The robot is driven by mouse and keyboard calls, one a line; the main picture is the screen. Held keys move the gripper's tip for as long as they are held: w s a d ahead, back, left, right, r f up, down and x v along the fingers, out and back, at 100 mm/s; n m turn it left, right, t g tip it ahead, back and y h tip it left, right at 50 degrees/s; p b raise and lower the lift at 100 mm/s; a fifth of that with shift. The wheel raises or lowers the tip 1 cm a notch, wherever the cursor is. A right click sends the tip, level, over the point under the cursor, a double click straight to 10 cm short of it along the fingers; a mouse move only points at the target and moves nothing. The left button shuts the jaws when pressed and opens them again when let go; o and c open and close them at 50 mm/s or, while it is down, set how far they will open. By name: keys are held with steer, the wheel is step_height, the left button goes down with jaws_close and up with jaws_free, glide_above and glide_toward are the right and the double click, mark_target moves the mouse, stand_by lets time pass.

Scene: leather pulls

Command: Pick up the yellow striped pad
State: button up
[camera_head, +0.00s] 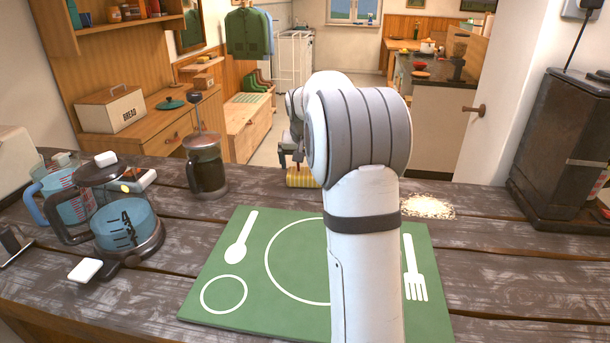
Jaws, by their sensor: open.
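The yellow striped pad (301,178) lies near the far edge of the dark wooden table, just beyond the green placemat. My arm hides its right side. My gripper (291,164) is open and points down over the pad. Its fingers are small in this view and partly behind my arm. I cannot tell whether the fingertips touch the pad or sit just above it.
A green placemat (225,290) lies in front. A French press (206,168) stands left of the pad, with a glass coffee pot (125,225) and a measuring jug (62,200) farther left. Crumbs (428,207) lie to the right, near a dark metal box (560,150).

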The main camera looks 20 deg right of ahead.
mark_target(305, 170)
steer(key=shift+w+d+f, duration=0.1)
steer(key=shift+f, duration=0.55)
steer(key=shift+c, duration=0.4)
steer(key=c, duration=0.6)
steer(key=shift+c, duration=0.2)
steer(key=shift+r, duration=0.15)
step_height(305, 170, up, 10)
